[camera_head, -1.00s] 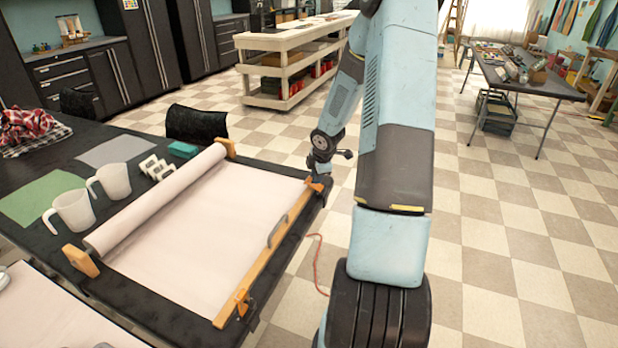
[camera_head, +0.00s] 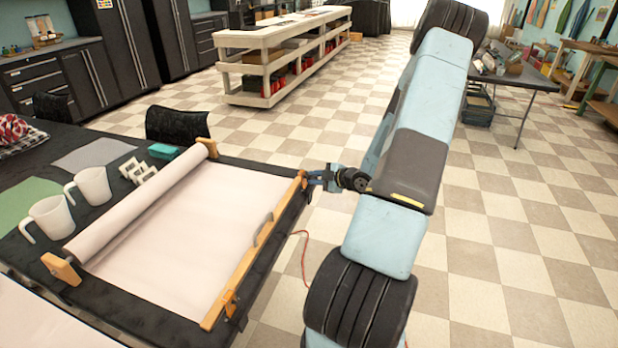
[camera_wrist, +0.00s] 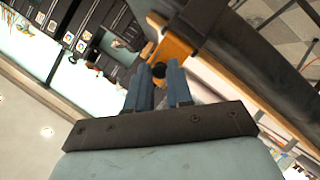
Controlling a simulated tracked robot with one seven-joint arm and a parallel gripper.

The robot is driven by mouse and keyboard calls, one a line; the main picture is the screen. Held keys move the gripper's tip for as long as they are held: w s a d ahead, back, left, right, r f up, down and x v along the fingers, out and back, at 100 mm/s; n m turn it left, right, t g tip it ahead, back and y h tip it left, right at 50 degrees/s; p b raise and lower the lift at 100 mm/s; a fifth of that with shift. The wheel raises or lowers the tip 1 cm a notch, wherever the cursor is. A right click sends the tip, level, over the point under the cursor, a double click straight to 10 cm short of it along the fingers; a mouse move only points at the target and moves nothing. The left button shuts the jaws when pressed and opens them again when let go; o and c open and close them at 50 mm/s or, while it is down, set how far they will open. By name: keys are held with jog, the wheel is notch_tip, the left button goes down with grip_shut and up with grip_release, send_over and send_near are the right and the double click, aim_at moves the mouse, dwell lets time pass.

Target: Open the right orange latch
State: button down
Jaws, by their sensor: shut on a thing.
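The orange latch (camera_head: 302,181) sits at the far end of a long wooden bar (camera_head: 256,245) along the right edge of a black table. My gripper (camera_head: 311,180) reaches it from the right. In the wrist view my gripper (camera_wrist: 160,76) has its two blue fingers either side of part of the orange latch (camera_wrist: 174,46), shut on it. A dark round knob shows between the fingertips. The exact contact is partly hidden by the fingers. Another orange latch (camera_head: 231,297) is at the near end of the bar.
A pale sheet (camera_head: 190,220) lies between the bar and a pale roll (camera_head: 140,205). Two white mugs (camera_head: 91,186) (camera_head: 50,217) stand left of the roll. A grey handle (camera_head: 263,230) is on the bar. Open checkered floor (camera_head: 500,240) lies right of the table.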

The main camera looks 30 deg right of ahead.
jog(key=shift+s+f+t+y, duration=0.5)
jog(key=shift+f+t, duration=0.2)
jog(key=shift+t, duration=0.2)
jog(key=shift+d, duration=0.1)
jog(key=c, duration=1)
grip_release()
jog(key=shift+d, duration=0.1)
jog(key=shift+r, duration=0.1)
jog(key=v, duration=1.3)
jog(key=shift+s+d+f, duration=0.2)
jog(key=shift+s+f, duration=0.1)
jog(key=shift+s, duration=0.05)
jog(key=shift+w, duration=0.1)
